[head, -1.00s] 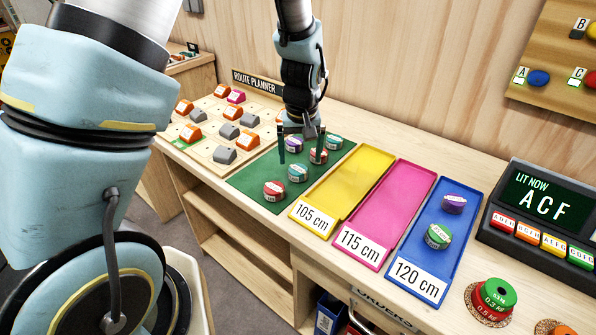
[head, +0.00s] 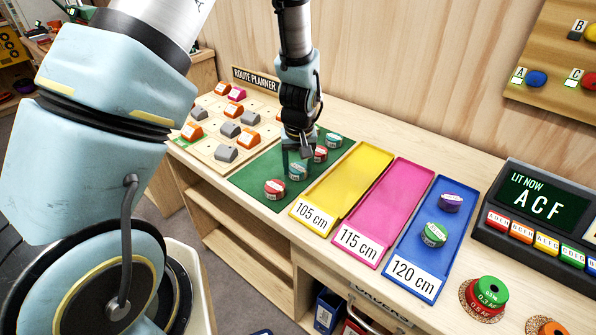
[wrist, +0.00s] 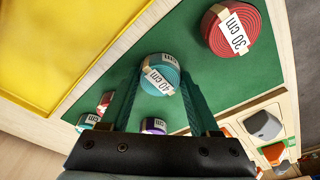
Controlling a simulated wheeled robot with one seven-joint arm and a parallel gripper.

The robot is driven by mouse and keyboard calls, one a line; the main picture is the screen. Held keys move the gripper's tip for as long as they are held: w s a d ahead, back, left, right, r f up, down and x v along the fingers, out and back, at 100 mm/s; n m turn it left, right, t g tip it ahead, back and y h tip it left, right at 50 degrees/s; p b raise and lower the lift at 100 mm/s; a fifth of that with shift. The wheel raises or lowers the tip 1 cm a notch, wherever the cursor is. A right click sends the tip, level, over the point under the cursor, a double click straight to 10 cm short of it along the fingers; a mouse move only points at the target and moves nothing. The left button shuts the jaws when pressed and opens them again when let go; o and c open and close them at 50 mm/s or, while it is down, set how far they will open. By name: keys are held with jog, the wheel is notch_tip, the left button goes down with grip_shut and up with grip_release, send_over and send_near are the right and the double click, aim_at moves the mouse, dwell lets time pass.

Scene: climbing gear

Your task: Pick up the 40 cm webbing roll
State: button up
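The 40 cm webbing roll (head: 297,172) is a teal roll with a white label, lying on the green mat (head: 245,181). In the wrist view the 40 cm roll (wrist: 161,72) is centred ahead of my gripper, its "40 cm" label readable. My gripper (head: 296,157) points down just above the roll. In the wrist view its two teal fingers (wrist: 162,84) are apart, one to each side of the roll, with no clear contact. The gripper partly hides the roll's top in the head view.
A red 30 cm roll (wrist: 236,29) lies close by, nearer the mat's front. A purple roll (wrist: 153,125), another red roll (head: 320,154) and another teal roll (head: 334,140) lie behind. The yellow tray (head: 345,190) and pink tray (head: 385,215) are empty; the blue tray (head: 420,262) holds two rolls.

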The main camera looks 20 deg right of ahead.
jog(key=c, duration=0.9)
